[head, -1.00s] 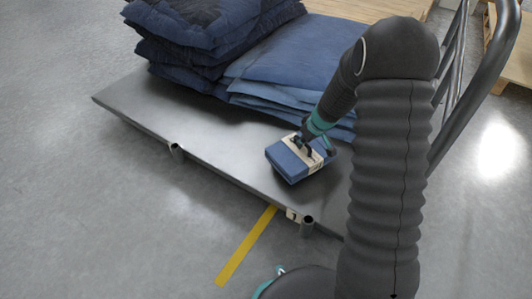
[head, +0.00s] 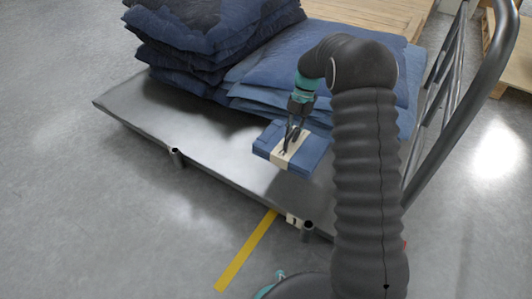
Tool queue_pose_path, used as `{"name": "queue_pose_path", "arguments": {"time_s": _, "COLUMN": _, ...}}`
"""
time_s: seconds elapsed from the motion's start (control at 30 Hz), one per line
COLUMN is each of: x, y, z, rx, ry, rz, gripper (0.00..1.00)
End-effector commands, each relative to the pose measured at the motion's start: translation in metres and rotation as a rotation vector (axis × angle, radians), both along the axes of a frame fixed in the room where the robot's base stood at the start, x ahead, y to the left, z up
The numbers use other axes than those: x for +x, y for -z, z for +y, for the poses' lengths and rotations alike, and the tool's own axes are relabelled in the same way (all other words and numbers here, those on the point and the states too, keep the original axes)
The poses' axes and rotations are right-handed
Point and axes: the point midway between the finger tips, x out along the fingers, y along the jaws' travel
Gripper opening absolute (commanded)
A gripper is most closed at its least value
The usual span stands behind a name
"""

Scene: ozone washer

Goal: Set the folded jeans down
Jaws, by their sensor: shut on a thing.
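The folded jeans (head: 312,151) are a small blue bundle with a pale band (head: 287,157) around the middle. My gripper (head: 289,149) is above them and shut on the bundle at the band. The bundle is over the bare front part of the grey metal cart deck (head: 215,145), near its right side. It looks nearly level. I cannot tell whether its underside touches the deck. My arm covers part of the deck's right end.
Stacks of dark blue jeans (head: 195,50) and lighter blue jeans (head: 290,65) fill the back of the deck. The cart's tubular handle (head: 470,95) rises at the right. Short posts (head: 176,157) stand along the front edge. The deck's front left is clear.

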Motion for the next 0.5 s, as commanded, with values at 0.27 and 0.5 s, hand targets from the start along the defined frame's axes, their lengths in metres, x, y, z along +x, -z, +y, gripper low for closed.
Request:
{"name": "queue_pose_path", "arguments": {"time_s": 0.27, "x": 0.031, "y": 0.03, "z": 0.037, "rx": 0.001, "ry": -0.007, "rz": -0.001, "gripper": 0.0}}
{"name": "queue_pose_path", "arguments": {"time_s": 0.5, "x": 0.059, "y": 0.056, "z": 0.07, "rx": 0.0, "ry": -0.005, "rz": -0.001, "gripper": 0.0}}
